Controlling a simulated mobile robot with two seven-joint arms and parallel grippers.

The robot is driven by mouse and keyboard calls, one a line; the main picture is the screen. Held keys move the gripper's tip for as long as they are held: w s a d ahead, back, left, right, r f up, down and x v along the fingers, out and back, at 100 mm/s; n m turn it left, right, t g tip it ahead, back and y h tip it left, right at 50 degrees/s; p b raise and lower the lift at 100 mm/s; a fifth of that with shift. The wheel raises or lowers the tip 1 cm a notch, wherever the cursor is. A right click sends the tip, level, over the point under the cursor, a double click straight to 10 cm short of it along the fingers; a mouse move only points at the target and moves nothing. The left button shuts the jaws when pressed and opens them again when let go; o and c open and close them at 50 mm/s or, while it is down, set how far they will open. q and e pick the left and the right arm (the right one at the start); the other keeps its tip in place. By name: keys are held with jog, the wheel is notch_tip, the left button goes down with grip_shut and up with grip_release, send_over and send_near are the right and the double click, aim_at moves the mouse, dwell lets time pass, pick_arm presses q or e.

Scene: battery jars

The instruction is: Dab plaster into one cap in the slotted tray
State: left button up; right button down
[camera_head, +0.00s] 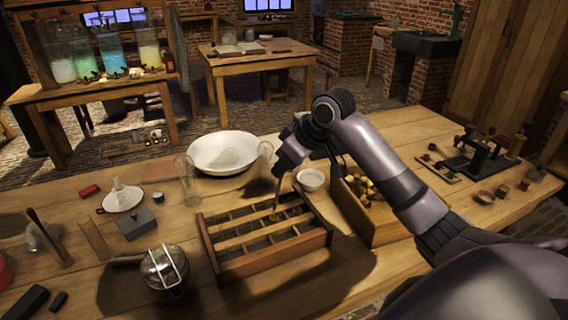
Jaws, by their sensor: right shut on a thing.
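The slotted wooden tray (280,263) stands near the middle of the front table, divided into several compartments. My right gripper (281,174) is above the tray's back part, shut on a thin upright tool (277,198). The tool's lower end reaches down to the tray's compartments; I cannot tell whether it touches a cap. Small brownish pieces show in some slots, too small to tell apart. A small white bowl (311,179) stands just right of the gripper, behind the tray. My left gripper is not in view.
A wooden box of yellowish blocks (376,228) stands right of the tray, partly behind my right arm. A lidded glass jar (165,268) is at left front. The table's front middle is clear.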

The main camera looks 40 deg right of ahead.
jog(key=shift+f, duration=1.35)
dwell(0.7)
jog(key=shift+r, duration=0.1)
dwell(0.8)
jog(key=shift+r, duration=3.75)
